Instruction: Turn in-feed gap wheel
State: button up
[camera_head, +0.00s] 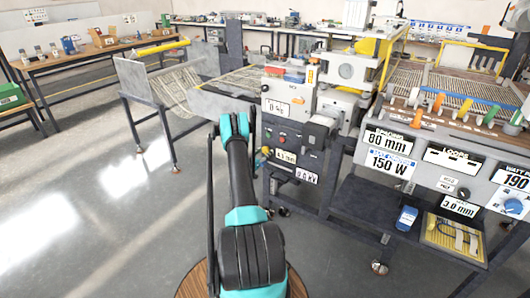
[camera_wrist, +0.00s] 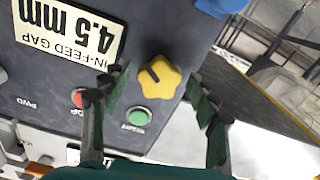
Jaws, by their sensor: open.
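The in-feed gap wheel is a yellow lobed knob (camera_wrist: 160,78) with a dark pointer mark, on a dark grey panel in the wrist view. A label reading "IN-FEED GAP 4.5 mm" (camera_wrist: 75,28) appears upside down to its left. My gripper (camera_wrist: 160,84) is open, with one dark finger on each side of the knob in the picture. Gaps show between the fingers and the knob, and nothing is held. In the head view, my arm reaches toward the machine's control panel (camera_head: 284,131), and my fingers cannot be made out there.
A green button (camera_wrist: 138,117) and a red button (camera_wrist: 79,98) sit close to the left finger. A blue part (camera_wrist: 220,5) is at the top edge. The head view shows a right-hand panel with a "80 mm" display (camera_head: 387,141) and open floor at left (camera_head: 90,200).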

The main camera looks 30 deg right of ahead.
jog(key=c, duration=1.2)
jog(key=shift+o, duration=0.2)
jog(key=shift+n, duration=0.4)
jog(key=n, duration=0.6)
jog(key=shift+n, duration=0.3)
jog(key=n, duration=0.3)
jog(key=shift+s, duration=0.1)
jog(key=shift+n, duration=2.1)
